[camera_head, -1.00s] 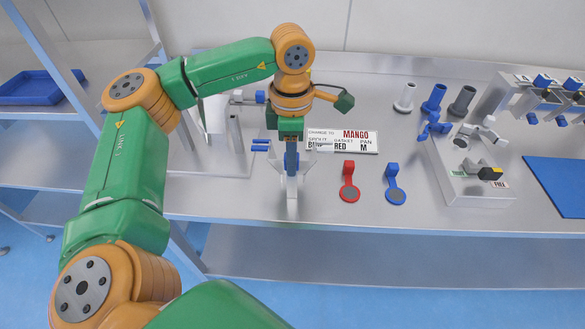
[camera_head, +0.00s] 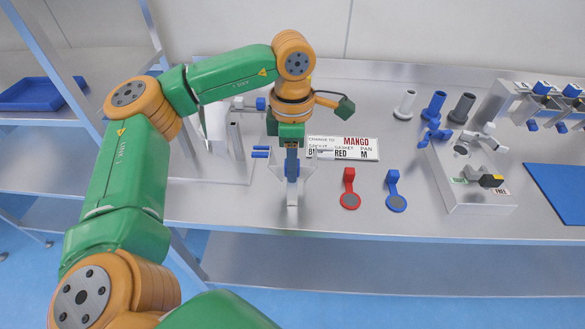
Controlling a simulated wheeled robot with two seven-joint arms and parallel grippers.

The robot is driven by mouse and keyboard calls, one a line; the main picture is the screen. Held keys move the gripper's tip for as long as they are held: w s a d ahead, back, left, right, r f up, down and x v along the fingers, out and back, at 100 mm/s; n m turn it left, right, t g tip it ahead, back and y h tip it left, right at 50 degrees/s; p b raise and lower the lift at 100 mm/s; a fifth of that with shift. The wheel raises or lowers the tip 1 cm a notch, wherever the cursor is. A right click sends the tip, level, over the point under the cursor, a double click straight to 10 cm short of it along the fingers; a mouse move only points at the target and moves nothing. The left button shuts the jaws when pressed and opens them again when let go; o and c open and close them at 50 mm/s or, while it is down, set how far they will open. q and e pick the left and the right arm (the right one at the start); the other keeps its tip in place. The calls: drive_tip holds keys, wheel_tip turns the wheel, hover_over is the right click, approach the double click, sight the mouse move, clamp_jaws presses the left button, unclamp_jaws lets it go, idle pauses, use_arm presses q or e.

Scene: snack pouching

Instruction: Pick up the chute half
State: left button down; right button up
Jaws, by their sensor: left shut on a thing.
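My left gripper (camera_head: 291,146) points down over the front middle of the steel table. It is shut on the chute half (camera_head: 292,193), a pale grey metal piece with sloping sides and a narrow lower end. A blue part (camera_head: 292,164) shows between the fingers, and the gripper hides the upper part of the piece. I cannot tell whether its lower end touches the table. My right gripper is not in view.
A sign reading MANGO (camera_head: 343,148) lies just right of the gripper. Red (camera_head: 349,188) and blue (camera_head: 395,190) gaskets lie in front of it. Spouts (camera_head: 434,107) stand behind a grey fixture box (camera_head: 470,185). A blue mat (camera_head: 562,188) lies at right.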

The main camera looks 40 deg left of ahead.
use_arm(q)
drive_tip(key=shift+w+r, duration=0.1)
drive_tip(key=shift+r, duration=0.2)
drive_tip(key=r, duration=0.1)
drive_tip(key=r+b, duration=0.1)
drive_tip(key=s+r+b, duration=0.1)
drive_tip(key=shift+s+d+r, duration=0.1)
drive_tip(key=shift+d+r, duration=0.2)
drive_tip(key=shift+d, duration=0.1)
drive_tip(key=s+d+r, duration=0.6)
drive_tip(key=s+r, duration=0.2)
drive_tip(key=s, duration=0.3)
drive_tip(key=shift+d+r+p, duration=0.25)
drive_tip(key=shift+d+p, duration=0.05)
drive_tip(key=shift+p, duration=0.1)
